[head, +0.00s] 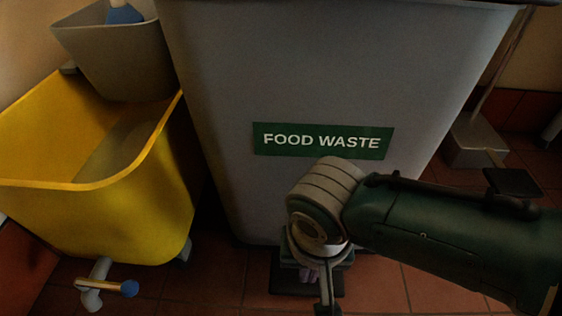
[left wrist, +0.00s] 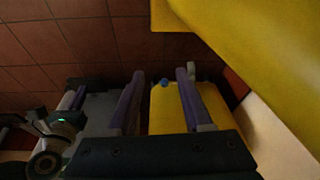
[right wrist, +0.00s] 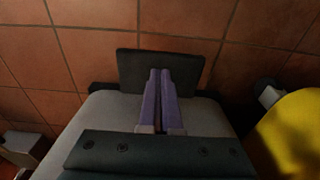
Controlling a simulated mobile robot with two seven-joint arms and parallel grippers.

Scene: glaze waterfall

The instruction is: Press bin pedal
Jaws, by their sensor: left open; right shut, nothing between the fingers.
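The large grey bin (head: 330,60) with a green FOOD WASTE label (head: 320,141) stands in the middle of the head view. Its dark pedal plate (head: 285,287) is low at the bin's front, partly hidden by my right gripper (head: 310,276). In the right wrist view the shut, empty fingers (right wrist: 160,72) lie over the dark pedal (right wrist: 130,68), tips within its outline. I cannot tell whether they touch it. My left gripper (left wrist: 160,73) is open and empty in its own wrist view, and is outside the head view.
A yellow mop bucket (head: 105,215) on casters, with a grey wringer (head: 115,55), stands left of the bin. A long-handled dustpan (head: 478,145) is at the right. Red floor tiles (head: 380,290) are clear in front.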

